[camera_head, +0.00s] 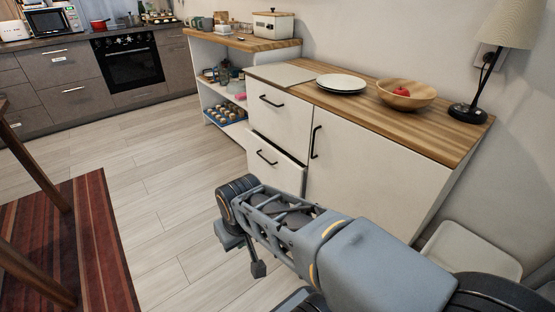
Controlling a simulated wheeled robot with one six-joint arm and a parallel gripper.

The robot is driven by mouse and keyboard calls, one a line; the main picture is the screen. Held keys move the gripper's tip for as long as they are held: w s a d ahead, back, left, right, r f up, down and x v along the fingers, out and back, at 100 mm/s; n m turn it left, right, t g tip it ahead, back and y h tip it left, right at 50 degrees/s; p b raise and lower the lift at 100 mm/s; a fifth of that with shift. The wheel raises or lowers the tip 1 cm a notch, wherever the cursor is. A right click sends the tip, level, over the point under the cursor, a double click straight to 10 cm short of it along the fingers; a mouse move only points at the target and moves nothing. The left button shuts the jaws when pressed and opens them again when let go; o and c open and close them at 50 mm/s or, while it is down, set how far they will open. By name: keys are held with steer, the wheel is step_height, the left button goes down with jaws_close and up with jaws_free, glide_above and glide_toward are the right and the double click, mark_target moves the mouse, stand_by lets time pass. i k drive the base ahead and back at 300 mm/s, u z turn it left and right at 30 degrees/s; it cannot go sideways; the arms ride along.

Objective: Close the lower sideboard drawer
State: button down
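The white sideboard has two drawers at its left end. The lower sideboard drawer (262,168) is partly open, its front standing out from the cabinet with a dark gap along its top and right side. A dark bar handle (267,157) is on its front. The upper drawer (279,110) looks shut. My gripper (243,254) is in front of and below the lower drawer in the picture, apart from it as far as I can see. My wrist hides much of the gripper, so its opening is unclear. My arm covers the lower part of the cabinet.
A cabinet door (360,172) is right of the drawers. On the sideboard top stand plates (341,83), a wooden bowl (406,97) and a lamp (497,50). An open shelf unit (237,129) adjoins on the left. The floor (165,190) left of my gripper is clear, with a striped rug (92,250) beyond.

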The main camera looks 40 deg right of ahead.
mark_target(275, 168)
steer(key=z, duration=0.4)
steer(key=i, duration=1)
steer(key=u, duration=0.6)
